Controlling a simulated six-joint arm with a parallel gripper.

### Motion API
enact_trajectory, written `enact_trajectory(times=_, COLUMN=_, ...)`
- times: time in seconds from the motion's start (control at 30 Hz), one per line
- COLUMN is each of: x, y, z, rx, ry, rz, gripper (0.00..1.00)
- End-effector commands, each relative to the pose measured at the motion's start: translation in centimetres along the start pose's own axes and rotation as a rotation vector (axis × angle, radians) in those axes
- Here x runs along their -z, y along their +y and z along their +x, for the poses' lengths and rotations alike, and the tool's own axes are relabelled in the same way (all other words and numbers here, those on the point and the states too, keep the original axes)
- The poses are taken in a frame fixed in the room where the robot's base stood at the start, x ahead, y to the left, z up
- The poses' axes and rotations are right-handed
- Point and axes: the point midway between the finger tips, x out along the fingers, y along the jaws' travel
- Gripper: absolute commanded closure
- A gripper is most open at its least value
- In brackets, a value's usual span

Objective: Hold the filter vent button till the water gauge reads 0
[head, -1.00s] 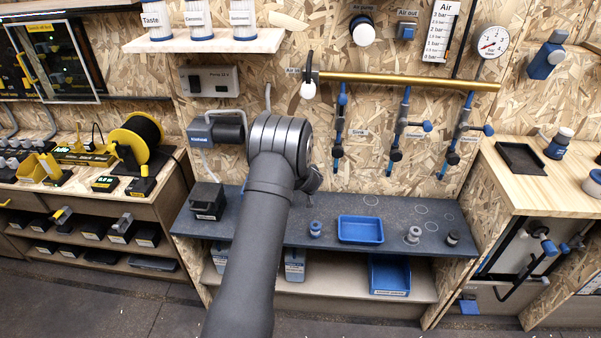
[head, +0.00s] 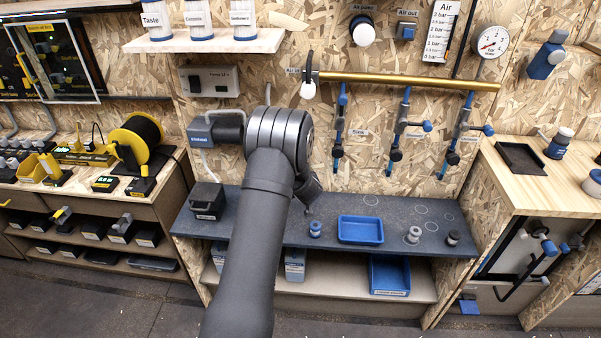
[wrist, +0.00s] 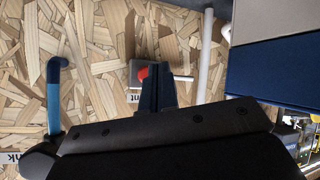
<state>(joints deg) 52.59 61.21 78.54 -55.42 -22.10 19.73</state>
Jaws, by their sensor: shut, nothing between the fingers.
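A red round button (wrist: 143,72) sits on a small grey plate on the chipboard wall in the wrist view. A label ending in "nt" (wrist: 133,98) is beside it, partly covered by my gripper. My gripper (wrist: 157,78) is shut and empty. Its fingertips overlap the right part of the plate in the picture; I cannot tell whether they touch the button. In the head view my arm hides the button, and only a bit of my gripper (head: 308,192) shows beside the arm.
A blue pipe (wrist: 54,100) and a white pipe (wrist: 206,55) flank the button, with a dark blue block (wrist: 275,70) farther right. In the head view a blue tray (head: 360,230) stands on the grey shelf. A dial (head: 492,42) hangs upper right.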

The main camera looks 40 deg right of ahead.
Motion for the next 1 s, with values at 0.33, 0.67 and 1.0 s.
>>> enact_trajectory(times=0.33, x=-1.1, y=-1.1, z=-2.1, rx=0.000, ry=-0.001, rz=-0.001, gripper=1.00)
enact_trajectory(times=0.67, x=-1.1, y=-1.1, z=-2.1, rx=0.000, ry=0.000, rz=-0.001, gripper=1.00)
enact_trajectory(times=1.0, x=-1.1, y=-1.2, z=-2.1, rx=0.002, ry=-0.002, rz=0.003, gripper=1.00)
